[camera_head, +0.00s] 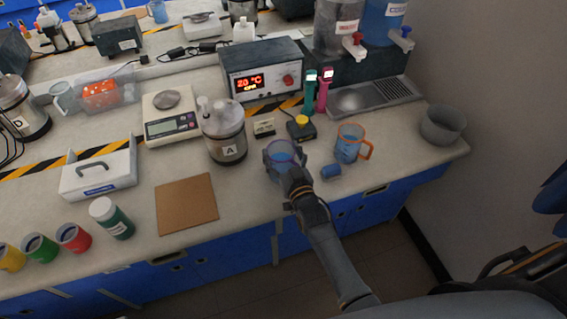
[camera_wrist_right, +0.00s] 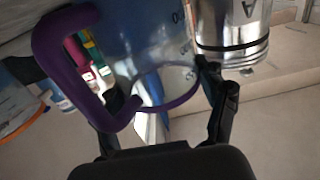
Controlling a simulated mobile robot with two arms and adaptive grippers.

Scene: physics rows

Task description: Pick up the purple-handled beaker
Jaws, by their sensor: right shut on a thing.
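The purple-handled beaker (camera_head: 283,151) is on the bench near the front edge, with blue contents showing through its top. In the right wrist view its purple handle (camera_wrist_right: 52,62) fills the left side and its clear wall (camera_wrist_right: 145,35) lies between the fingers. My right gripper (camera_head: 285,165) reaches it from the front and is shut on the beaker. The fingers (camera_wrist_right: 165,95) lie on either side of its body. Whether its base touches the bench is hidden. My left gripper is not in view.
A steel canister marked A (camera_head: 225,135) is close to the left. A brown board (camera_head: 186,204) lies further left. A grey bowl (camera_head: 443,125) stands at the right end.

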